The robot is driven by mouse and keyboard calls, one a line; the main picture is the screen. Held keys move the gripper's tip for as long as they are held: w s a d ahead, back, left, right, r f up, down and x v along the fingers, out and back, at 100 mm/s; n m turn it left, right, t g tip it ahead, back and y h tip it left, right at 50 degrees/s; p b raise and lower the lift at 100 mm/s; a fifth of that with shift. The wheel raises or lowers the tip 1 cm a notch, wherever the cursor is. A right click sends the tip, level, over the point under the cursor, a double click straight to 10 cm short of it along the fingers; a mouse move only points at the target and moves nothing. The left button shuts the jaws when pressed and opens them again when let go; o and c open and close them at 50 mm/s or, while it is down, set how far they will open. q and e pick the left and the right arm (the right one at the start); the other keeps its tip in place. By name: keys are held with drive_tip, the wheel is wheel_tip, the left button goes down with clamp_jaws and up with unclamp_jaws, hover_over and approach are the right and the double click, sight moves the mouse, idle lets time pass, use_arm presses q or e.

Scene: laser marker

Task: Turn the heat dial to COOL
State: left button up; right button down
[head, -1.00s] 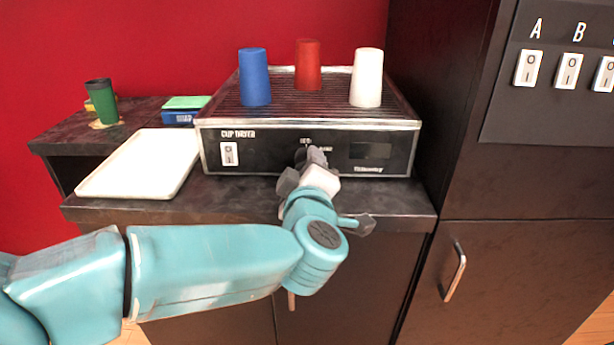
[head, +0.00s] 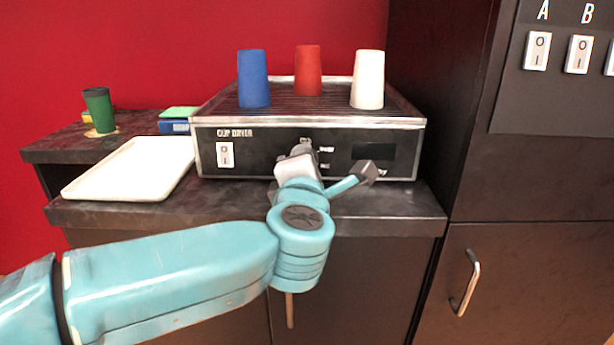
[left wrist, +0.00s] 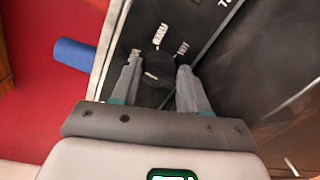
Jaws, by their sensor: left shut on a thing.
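The cup dryer (head: 345,135) is a black and silver box on the counter, with a front panel. Its black heat dial (left wrist: 158,66) shows in the left wrist view, with white labels around it that read like WARM and HOT. My left gripper (left wrist: 160,78) has one finger on each side of the dial and is shut on it. In the head view my left gripper (head: 302,150) is at the panel's middle and hides most of the dial. The COOL label and the dial's exact setting cannot be read. My right gripper is not in view.
Blue (head: 253,78), red (head: 308,70) and white (head: 368,78) cups stand upside down on the dryer's top. A rocker switch (head: 225,155) is at the panel's left. A white tray (head: 130,170) and a green cup (head: 99,110) are further left. A dark cabinet (head: 530,180) stands at right.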

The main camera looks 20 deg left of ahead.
use_arm(q)
drive_tip(key=shift+a+r+n+b, duration=0.1)
drive_tip(key=shift+r+n+b, duration=0.2)
drive_tip(key=shift+n, duration=0.6)
drive_tip(key=o, duration=1)
drive_tip(key=shift+f, duration=0.1)
drive_tip(key=shift+f, duration=0.1)
